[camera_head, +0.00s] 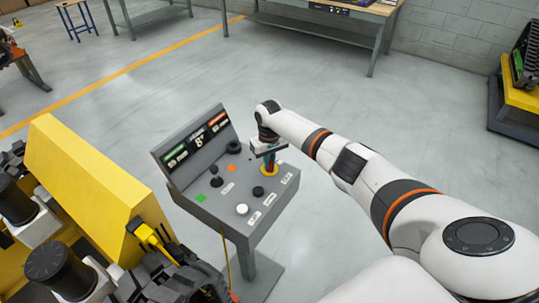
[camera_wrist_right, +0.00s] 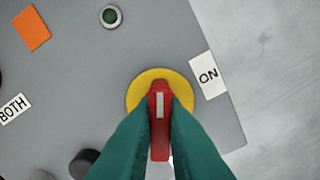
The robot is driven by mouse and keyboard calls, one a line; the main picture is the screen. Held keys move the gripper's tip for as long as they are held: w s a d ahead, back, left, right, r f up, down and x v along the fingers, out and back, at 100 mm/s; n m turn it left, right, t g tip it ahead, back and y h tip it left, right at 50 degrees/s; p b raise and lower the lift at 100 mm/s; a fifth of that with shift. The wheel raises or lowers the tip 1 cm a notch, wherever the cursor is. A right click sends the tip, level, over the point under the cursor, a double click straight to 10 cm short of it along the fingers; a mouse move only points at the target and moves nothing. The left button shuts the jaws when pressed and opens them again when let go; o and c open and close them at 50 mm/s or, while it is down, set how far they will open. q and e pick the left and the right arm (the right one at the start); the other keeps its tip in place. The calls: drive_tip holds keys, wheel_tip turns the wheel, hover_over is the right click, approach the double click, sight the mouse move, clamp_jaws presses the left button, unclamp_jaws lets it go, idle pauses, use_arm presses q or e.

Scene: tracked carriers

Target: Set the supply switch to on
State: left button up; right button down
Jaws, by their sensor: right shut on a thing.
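The supply switch is a red handle (camera_wrist_right: 159,90) on a round yellow plate (camera_wrist_right: 135,95), near the edge of a grey control console (camera_head: 212,213). In the head view its yellow plate (camera_head: 268,171) shows at the console's far right side. A white ON label (camera_wrist_right: 208,75) lies right of the plate in the wrist view. The handle's white mark points up in that view, not at the label. My right gripper (camera_head: 268,158) is over the switch; its green fingers (camera_wrist_right: 159,118) are shut on the red handle from both sides. My left gripper is not in view.
The console also carries several dark knobs, a white button (camera_head: 242,209), a green patch (camera_head: 200,198) and a raised display (camera_head: 192,146). A yellow tracked machine (camera_head: 90,185) stands close on the left. Workbenches (camera_head: 330,22) line the back. The floor beyond the console is clear.

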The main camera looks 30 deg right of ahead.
drive_tip(key=m+p, duration=0.1)
drive_tip(key=m, duration=0.1)
drive_tip(key=m+p, duration=0.1)
drive_tip(key=shift+r+m, duration=0.2)
drive_tip(key=shift+m, duration=0.2)
drive_tip(key=m+p, duration=0.2)
drive_tip(key=shift+m, duration=0.4)
drive_tip(key=shift+m+p, duration=0.45)
drive_tip(key=shift+m, duration=0.75)
drive_tip(key=shift+w+f+m+p, duration=0.1)
drive_tip(key=shift+m+p, duration=0.35)
drive_tip(key=shift+m, duration=1.05)
drive_tip(key=c, duration=1.5)
unclamp_jaws()
